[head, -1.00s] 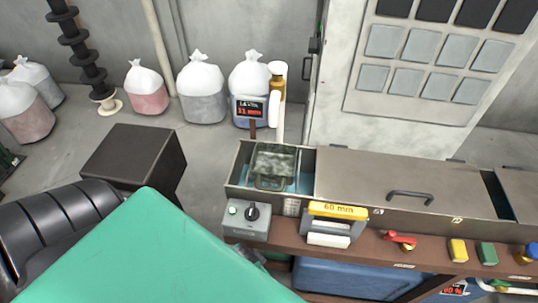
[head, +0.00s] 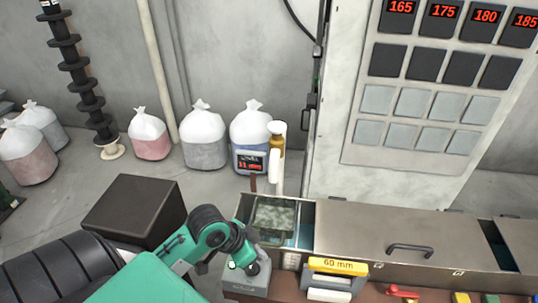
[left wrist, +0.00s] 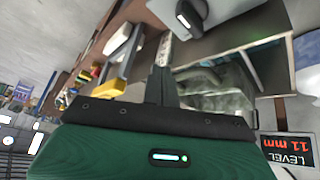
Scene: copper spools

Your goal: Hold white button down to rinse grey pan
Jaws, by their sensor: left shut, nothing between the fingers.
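The grey-green mottled pan (head: 273,216) sits in the open left end of the metal trough, and it also shows in the left wrist view (left wrist: 218,84). A grey control box (head: 246,284) stands in front of the trough. Its dark knob with a white mark shows in the left wrist view (left wrist: 187,16). I cannot make out the white button; my arm covers part of the box. My left gripper (head: 252,260) is shut and empty, low over the box; I cannot tell whether it touches. Its dark fingers show in the left wrist view (left wrist: 163,85). My right gripper is out of view.
A yellow-topped 60 mm holder (head: 337,267) stands right of the box. A post with a level display reading 11 mm (head: 250,161) stands behind the trough. A dark block (head: 135,212) is at left. Metal covers (head: 420,237) close the trough's middle.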

